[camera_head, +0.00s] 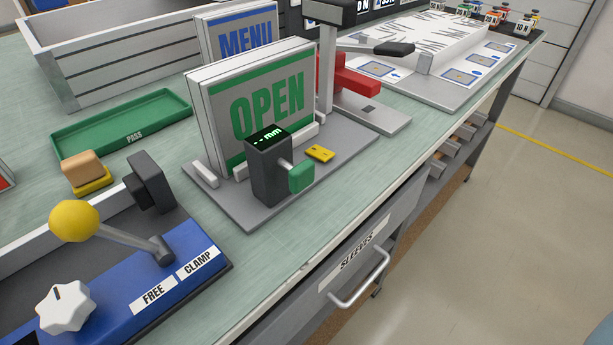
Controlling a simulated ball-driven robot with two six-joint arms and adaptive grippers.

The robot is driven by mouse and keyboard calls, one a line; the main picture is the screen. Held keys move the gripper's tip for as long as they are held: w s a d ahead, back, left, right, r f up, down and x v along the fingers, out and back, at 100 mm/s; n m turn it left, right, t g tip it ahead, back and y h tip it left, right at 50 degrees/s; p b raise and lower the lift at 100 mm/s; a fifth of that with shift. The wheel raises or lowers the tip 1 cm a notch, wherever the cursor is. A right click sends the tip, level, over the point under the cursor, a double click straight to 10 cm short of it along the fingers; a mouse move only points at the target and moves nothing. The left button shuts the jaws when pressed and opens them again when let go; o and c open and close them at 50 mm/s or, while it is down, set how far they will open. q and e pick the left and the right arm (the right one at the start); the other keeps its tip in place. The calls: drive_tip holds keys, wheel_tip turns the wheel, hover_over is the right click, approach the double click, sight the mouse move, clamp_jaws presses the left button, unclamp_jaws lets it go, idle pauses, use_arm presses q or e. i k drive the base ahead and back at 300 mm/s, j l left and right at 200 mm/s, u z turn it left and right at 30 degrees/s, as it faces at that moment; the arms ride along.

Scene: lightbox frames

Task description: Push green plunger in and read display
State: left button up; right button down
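The green plunger (301,176) sticks out to the right from a dark grey gauge block (268,178) on a short light rod, part of which shows between them. The display (266,136) on top of the block shows green dashes and "mm", with no number. The block stands on a grey base plate (243,217), in front of a panel reading "OPEN" (268,103). Neither of my grippers is in view.
A yellow tab (320,153) lies right of the plunger. At the left front is a blue clamp fixture (196,255) with a yellow ball lever (74,221) and white knob (66,306). A green PASS tray (121,128) lies behind. A drawer handle (360,284) juts from the bench front.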

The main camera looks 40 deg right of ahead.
sight(301, 175)
drive_tip(key=k+j+z, duration=0.1)
drive_tip(key=j+z, duration=0.15)
drive_tip(key=k+j+z, duration=0.2)
drive_tip(key=j, duration=0.15)
drive_tip(key=k+j+z, duration=0.2)
drive_tip(key=j, duration=0.15)
drive_tip(key=j+z, duration=0.25)
drive_tip(key=k+j+z, duration=0.2)
drive_tip(key=j, duration=0.25)
drive_tip(key=i, duration=0.1)
